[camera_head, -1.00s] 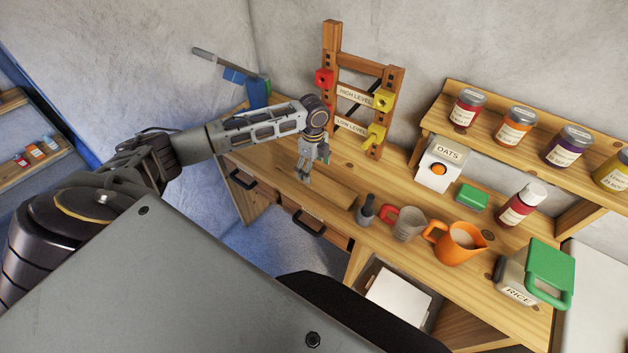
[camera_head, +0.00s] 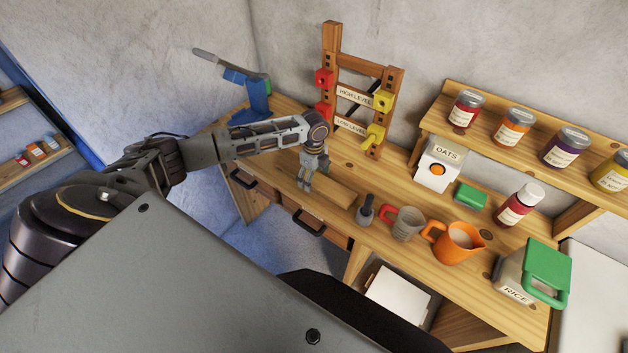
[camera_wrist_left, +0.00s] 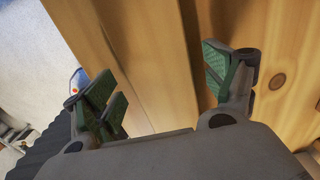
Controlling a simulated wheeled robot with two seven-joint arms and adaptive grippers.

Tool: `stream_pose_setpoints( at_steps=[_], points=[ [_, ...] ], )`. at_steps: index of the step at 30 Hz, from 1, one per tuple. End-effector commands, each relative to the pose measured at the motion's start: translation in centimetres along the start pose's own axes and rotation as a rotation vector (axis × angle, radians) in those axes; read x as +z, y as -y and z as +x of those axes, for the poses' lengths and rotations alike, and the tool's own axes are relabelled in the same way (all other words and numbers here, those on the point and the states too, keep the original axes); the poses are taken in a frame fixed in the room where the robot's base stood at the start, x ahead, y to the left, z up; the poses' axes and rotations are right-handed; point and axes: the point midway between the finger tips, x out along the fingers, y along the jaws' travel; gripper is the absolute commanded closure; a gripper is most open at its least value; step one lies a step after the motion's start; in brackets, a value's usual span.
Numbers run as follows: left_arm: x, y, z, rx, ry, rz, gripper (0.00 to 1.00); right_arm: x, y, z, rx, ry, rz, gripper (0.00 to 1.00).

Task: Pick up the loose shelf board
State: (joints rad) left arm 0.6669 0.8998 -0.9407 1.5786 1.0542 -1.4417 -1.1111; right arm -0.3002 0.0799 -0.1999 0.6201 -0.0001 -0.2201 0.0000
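The loose shelf board (camera_head: 334,190) is a plain light-wood plank lying on the wooden workbench. My left gripper (camera_head: 305,187) points down at the board's left end and partly hides it. In the left wrist view the board (camera_wrist_left: 150,55) runs between the two spread fingers of the left gripper (camera_wrist_left: 158,82). The fingers are open, with a visible gap between the board and the right finger. I cannot tell how far down the board's sides they reach. My right gripper is not in view.
A wooden rack with red and yellow clips (camera_head: 384,100) stands behind the board. A blue stand (camera_head: 256,95) is at the back left.

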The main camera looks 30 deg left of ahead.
Motion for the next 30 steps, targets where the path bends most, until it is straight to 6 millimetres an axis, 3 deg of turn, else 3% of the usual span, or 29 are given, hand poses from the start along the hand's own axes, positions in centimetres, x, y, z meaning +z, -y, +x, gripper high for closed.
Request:
stream_pose_setpoints(
  at_steps=[1,12,23,30],
  points=[
    [0.0,0.0,0.0,0.0,0.0,0.0,0.25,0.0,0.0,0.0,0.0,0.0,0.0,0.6],
    [0.0,0.0,-0.1,-0.001,0.0,0.0,0.69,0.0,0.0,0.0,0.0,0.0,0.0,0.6],
    [0.0,0.1,-0.5,-0.002,0.0,0.0,0.69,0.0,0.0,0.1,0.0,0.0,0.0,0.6],
    [0.1,0.1,-2.8,-0.004,0.001,0.0,0.69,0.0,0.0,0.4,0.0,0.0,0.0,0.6]
  ],
)
